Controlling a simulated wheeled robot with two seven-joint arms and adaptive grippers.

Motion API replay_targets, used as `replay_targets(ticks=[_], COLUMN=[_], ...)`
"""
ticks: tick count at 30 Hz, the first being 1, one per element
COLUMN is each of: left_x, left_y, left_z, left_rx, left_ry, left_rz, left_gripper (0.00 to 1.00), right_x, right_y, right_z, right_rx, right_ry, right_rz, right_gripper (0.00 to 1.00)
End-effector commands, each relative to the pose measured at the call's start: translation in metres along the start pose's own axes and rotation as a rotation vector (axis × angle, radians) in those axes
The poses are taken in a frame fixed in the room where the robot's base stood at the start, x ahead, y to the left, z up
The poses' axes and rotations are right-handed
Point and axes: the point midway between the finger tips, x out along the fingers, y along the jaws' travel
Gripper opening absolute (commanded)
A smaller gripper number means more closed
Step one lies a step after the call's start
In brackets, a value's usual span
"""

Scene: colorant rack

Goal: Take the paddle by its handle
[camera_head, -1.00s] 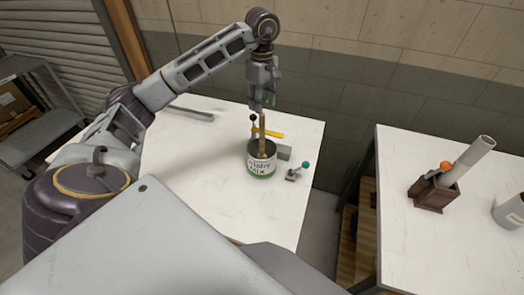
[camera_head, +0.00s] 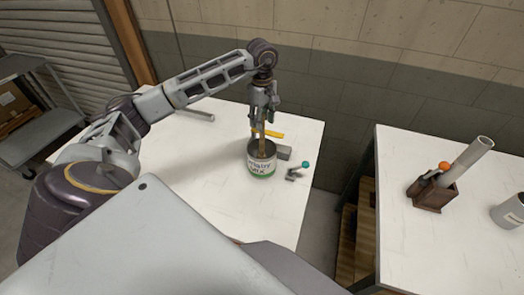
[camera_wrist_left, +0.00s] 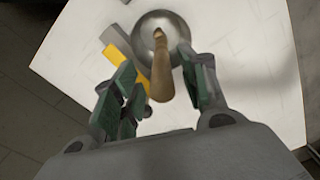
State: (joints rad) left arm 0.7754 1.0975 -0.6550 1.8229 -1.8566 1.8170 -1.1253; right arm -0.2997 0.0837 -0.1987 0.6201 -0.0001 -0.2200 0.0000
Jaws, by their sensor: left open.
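The paddle (camera_head: 262,146) stands upright in a paint can (camera_head: 262,166) with a white and green label on the left table. Its wooden handle (camera_wrist_left: 162,78) rises out of the can toward the camera in the left wrist view. My left gripper (camera_head: 264,118) points down over the can, at the top of the handle. In the left wrist view my left gripper (camera_wrist_left: 160,90) is open, with one green-padded finger on each side of the handle. The can's round metal inside (camera_wrist_left: 150,27) shows beyond the handle. My right gripper is not in view.
A yellow bar (camera_head: 268,133) and a grey block (camera_head: 284,153) lie close to the can. A small teal-knobbed lever (camera_head: 299,171) stands at its right. The right table (camera_head: 425,245) holds a brown box (camera_head: 432,195) with a tube and a grey cylinder (camera_head: 511,211).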

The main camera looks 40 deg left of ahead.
Motion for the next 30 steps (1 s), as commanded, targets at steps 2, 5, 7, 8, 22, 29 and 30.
replay_targets(ticks=[2, 5, 7, 8, 22, 29, 30], left_x=[0.000, 0.001, 0.003, 0.004, 0.042, 0.052, 0.052], left_y=[0.000, 0.000, 0.000, -0.001, -0.003, -0.003, -0.003], left_z=[0.000, 0.000, 0.000, 0.001, 0.003, 0.003, 0.003], left_rx=[0.000, 0.000, 0.000, 0.000, 0.000, 0.000, 0.000], left_ry=[0.000, 0.000, 0.000, 0.000, -0.001, 0.000, 0.000], left_rz=[0.000, -0.001, -0.001, -0.002, -0.002, -0.001, 0.000], left_gripper=[0.43, 0.43, 0.43, 0.43, 0.43, 0.43, 0.43], right_x=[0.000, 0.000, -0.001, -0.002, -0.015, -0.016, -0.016], right_y=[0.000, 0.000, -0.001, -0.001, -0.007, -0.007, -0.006], right_z=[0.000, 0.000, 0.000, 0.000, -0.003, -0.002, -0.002], right_rx=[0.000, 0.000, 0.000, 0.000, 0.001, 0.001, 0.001], right_ry=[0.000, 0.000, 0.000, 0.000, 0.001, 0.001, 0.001], right_rz=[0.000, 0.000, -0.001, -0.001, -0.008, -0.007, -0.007], right_gripper=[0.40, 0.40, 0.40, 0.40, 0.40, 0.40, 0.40])
